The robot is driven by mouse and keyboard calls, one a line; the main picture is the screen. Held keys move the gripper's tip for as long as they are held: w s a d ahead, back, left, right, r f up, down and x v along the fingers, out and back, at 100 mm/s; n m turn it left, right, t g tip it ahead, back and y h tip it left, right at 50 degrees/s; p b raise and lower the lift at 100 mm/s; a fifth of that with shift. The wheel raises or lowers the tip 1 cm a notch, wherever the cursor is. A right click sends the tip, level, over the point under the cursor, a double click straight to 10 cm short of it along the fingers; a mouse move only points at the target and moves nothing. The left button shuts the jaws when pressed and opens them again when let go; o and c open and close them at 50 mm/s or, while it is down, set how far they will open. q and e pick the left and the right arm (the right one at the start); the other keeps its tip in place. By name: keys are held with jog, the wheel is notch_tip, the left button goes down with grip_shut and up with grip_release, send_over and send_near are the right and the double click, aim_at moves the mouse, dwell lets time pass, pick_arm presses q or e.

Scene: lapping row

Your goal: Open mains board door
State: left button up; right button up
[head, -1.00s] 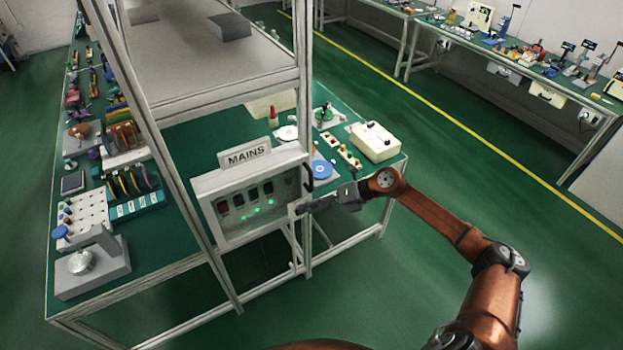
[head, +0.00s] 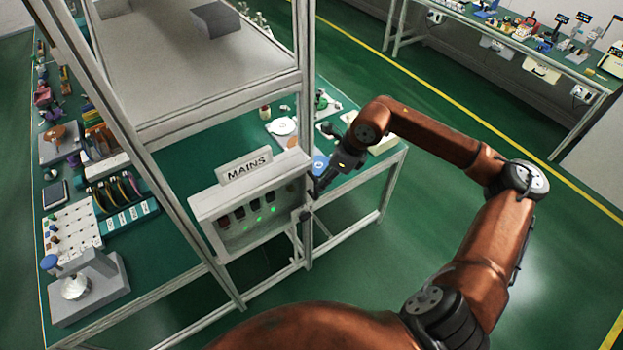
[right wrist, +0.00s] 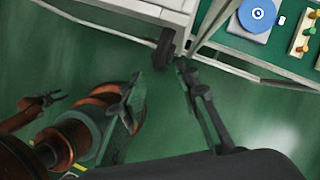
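The mains board (head: 250,205) is a pale box under a "MAINS" sign (head: 244,166), fixed at the front of the frame. Its door looks closed, with dark switches and green lights showing at the front. My right gripper (head: 313,198) is at the board's right edge. In the right wrist view the right gripper's fingers (right wrist: 158,82) are spread apart, with a black handle (right wrist: 165,48) just beyond and between the tips; I see no grip on it. My left gripper (right wrist: 42,102) shows small at the left of that view, its fingers apart; it is out of the head view.
Frame posts stand on both sides of the board, the right post (head: 306,240) close to my right gripper. The green bench (head: 180,265) behind carries tools, a blue disc (right wrist: 257,14) and a small weighing stand (head: 75,285). The floor to the right is clear.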

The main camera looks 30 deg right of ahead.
aim_at(316, 197)
jog(key=x, duration=0.3)
jog(key=p+x, duration=0.1)
jog(key=x, duration=0.2)
jog(key=shift+d, duration=0.2)
jog(key=shift+a+f, duration=0.1)
jog(key=shift+f, duration=0.25)
jog(key=shift+w+a+f, duration=0.1)
jog(key=shift+w+f, duration=0.05)
jog(key=shift+f, duration=0.2)
pick_arm(q)
jog(key=shift+s+r, duration=0.1)
jog(key=shift+r, duration=0.45)
jog(key=shift+s, duration=0.1)
pick_arm(e)
jog(key=shift+c, duration=0.4)
pick_arm(q)
jog(key=shift+s+a, duration=0.1)
jog(key=shift+s, duration=0.3)
pick_arm(e)
grip_shut()
